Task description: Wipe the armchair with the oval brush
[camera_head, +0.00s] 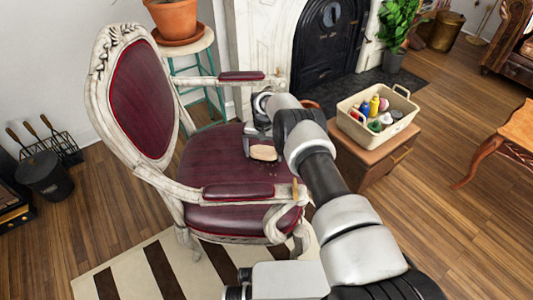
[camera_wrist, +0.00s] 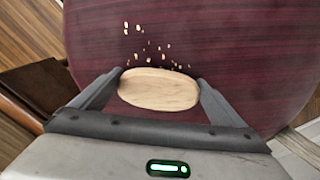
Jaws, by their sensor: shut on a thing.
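The armchair (camera_head: 205,165) has a whitish carved frame and dark red upholstery. Its seat fills most of the wrist view (camera_wrist: 230,40). My gripper (camera_head: 262,150) is over the seat, shut on the oval brush (camera_head: 264,153), whose pale wooden back faces up. In the wrist view the brush (camera_wrist: 158,89) sits between the two fingers of my gripper (camera_wrist: 158,88). Its underside is hidden, so I cannot tell whether it touches the seat. Several pale crumbs (camera_wrist: 145,47) lie on the seat just beyond the brush.
A cream caddy (camera_head: 377,115) with bottles stands on a small wooden cabinet (camera_head: 365,160) right of the chair. A teal-legged stool (camera_head: 205,95) bears a potted plant's terracotta pot (camera_head: 174,18) behind it. A striped rug (camera_head: 150,265) lies in front. The near armrest (camera_head: 238,191) is close to my arm.

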